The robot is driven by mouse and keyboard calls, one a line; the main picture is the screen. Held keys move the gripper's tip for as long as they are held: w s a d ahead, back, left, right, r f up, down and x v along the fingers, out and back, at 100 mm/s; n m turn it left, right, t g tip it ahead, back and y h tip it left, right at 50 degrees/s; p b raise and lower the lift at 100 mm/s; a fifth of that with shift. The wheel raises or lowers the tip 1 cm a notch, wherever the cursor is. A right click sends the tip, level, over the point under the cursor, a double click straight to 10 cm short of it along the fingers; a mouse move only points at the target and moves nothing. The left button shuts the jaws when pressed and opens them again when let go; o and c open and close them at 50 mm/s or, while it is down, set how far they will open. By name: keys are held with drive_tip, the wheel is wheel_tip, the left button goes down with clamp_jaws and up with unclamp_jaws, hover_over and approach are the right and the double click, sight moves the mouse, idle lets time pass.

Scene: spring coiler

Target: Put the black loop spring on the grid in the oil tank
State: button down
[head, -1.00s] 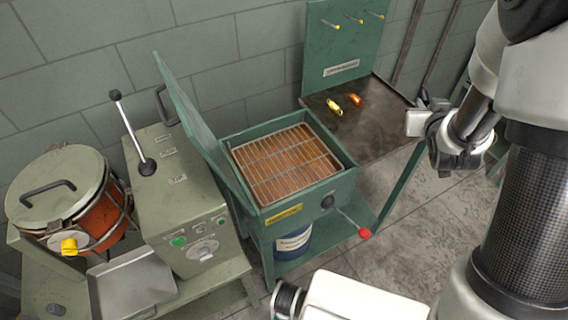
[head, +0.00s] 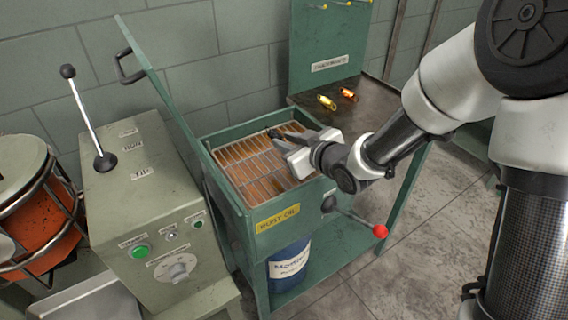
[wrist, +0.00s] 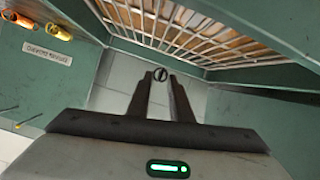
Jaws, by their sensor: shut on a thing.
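My gripper (head: 278,135) is over the back right part of the green oil tank (head: 216,199) in the head view. In the wrist view its fingertips (wrist: 160,78) are shut on the small black loop spring (wrist: 160,74), held between the tips. The spring is too small to make out in the head view. The wire grid (head: 240,165) lies inside the open tank over brownish oil; it also shows in the wrist view (wrist: 190,35). My gripper hides part of the grid's right side. The spring looks held above the grid, but its exact height is unclear.
The tank's raised lid (head: 165,100) stands at its left. A red-knobbed lever (head: 380,231) juts from the front. A yellow spring (head: 327,102) and an orange spring (head: 348,94) lie on the dark table behind. A control box (head: 150,200) stands left.

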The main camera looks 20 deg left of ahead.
drive_tip(key=shift+f+b, duration=0.65)
drive_tip(key=shift+f, duration=1.95)
drive_tip(key=shift+f, duration=0.1)
drive_tip(key=c, duration=1.6)
unclamp_jaws()
